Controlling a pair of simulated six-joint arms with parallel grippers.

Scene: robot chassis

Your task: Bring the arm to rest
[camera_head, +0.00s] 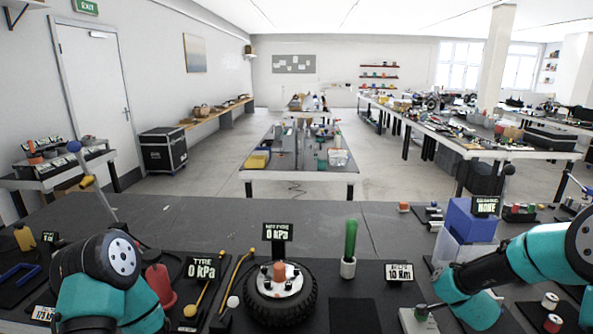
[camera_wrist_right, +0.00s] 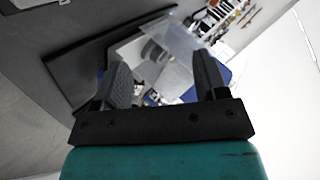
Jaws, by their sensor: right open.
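My right gripper (camera_wrist_right: 160,72) is open and empty in the right wrist view, with its two grey fingers wide apart. Beyond the fingers are a clear plate-like piece (camera_wrist_right: 178,42) and part of a blue surface, with small parts between them that are too small to tell. In the head view my right arm (camera_head: 545,258) comes in from the right edge, over the bench near the blue block (camera_head: 470,222); its fingers cannot be made out there. My left arm (camera_head: 98,270) is folded at the lower left, and its gripper does not show.
A dark bench (camera_head: 330,215) carries a tyre (camera_head: 281,297), a green-handled tool (camera_head: 350,240) in a white holder, a red cone (camera_head: 160,284), yellow tools (camera_head: 240,270) and several label signs. The bench's back middle is clear. Other worktables stand beyond.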

